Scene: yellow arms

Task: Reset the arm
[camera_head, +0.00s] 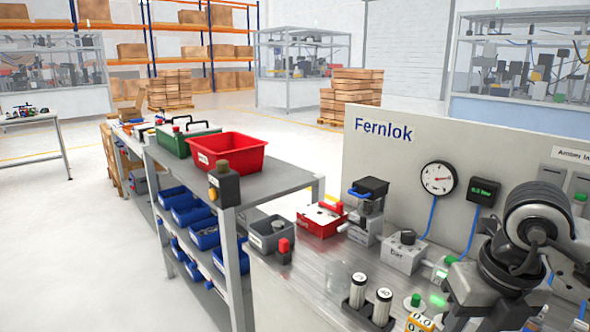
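A dark grey and black jointed arm (528,240) fills the lower right of the head view, in front of the grey panel and above the right part of the bench. It looks like my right arm, but I cannot be sure. Its lower end runs toward the bottom edge, and no fingertips can be made out on it. My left arm and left gripper are out of view. I see nothing held.
The metal bench (315,285) carries a red case (321,219), a grey bin (271,234), a valve block (404,252) and two white cylinders in a black holder (369,305). The Fernlok panel (385,150) stands behind. A shelf cart with a red bin (228,153) is left.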

